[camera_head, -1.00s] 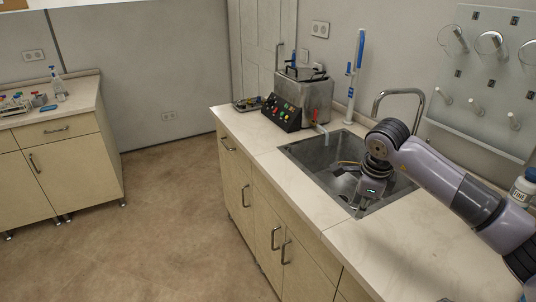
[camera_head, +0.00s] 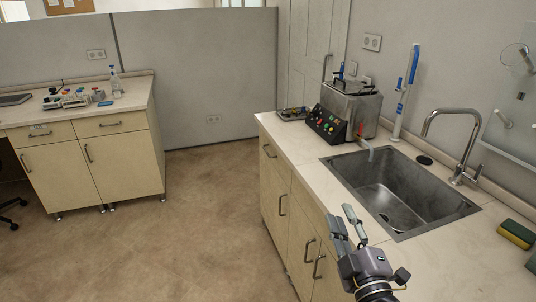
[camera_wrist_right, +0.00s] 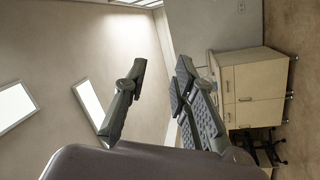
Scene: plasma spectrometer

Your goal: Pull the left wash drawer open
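The wash counter (camera_head: 300,150) runs along the right side of the head view. A pale wooden drawer front (camera_head: 272,163) with a metal bar handle (camera_head: 269,151) sits under its far left end, above a cabinet door. The drawer looks closed. My right gripper (camera_head: 343,220) is low at the front edge of the counter, well nearer to me than that handle. Its fingers are spread and empty; they also show apart in the right wrist view (camera_wrist_right: 155,85). The handle cannot be made out in the wrist view. My left gripper is not in view.
The sink (camera_head: 385,190) with its faucet (camera_head: 456,145) is right of my gripper. A steel bath (camera_head: 350,105) stands behind it; a sponge (camera_head: 517,234) lies at the right. Another cabinet (camera_head: 90,150) stands across the open floor (camera_head: 190,235).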

